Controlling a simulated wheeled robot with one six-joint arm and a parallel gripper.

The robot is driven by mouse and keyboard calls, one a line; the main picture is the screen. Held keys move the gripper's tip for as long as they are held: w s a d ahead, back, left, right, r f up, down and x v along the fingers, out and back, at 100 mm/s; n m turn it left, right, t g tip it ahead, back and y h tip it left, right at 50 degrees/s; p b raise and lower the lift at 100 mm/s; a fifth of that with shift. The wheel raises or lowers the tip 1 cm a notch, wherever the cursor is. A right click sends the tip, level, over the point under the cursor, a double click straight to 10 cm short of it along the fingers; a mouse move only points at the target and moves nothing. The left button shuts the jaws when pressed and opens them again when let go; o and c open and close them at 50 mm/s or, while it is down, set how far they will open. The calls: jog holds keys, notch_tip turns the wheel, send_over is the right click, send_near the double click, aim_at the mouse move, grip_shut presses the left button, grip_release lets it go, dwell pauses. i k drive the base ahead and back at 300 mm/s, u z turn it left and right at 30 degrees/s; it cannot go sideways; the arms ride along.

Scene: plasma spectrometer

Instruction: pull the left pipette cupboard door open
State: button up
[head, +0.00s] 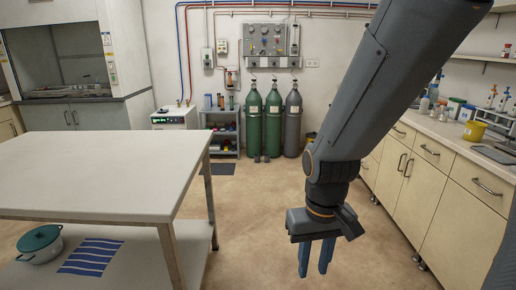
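A cream base cabinet with two doors stands under the right-hand counter, beneath the pipette area. Its left door (389,168) and right door (419,198) look closed, each with a dark bar handle near the line where they meet. The left door's handle (401,162) is in clear view. No label shows which cupboard is the pipette one. My gripper (315,259) hangs over open floor to the left of the cabinet, fingers pointing down. Its two blue fingers are apart with nothing between them. It is clear of both doors and handles.
A white table (95,172) fills the left, with a teal pot (40,243) on its lower shelf. Gas cylinders (273,118) stand at the back wall. Drawers (476,185) with bar handles flank the doors. The floor (255,205) between table and cabinets is clear.

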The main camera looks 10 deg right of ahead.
aim_at(396, 156)
jog(key=z, duration=0.15)
jog(key=i, duration=1.75)
jog(key=z, duration=0.9)
jog(key=i, duration=1.6)
jog(key=z, duration=0.55)
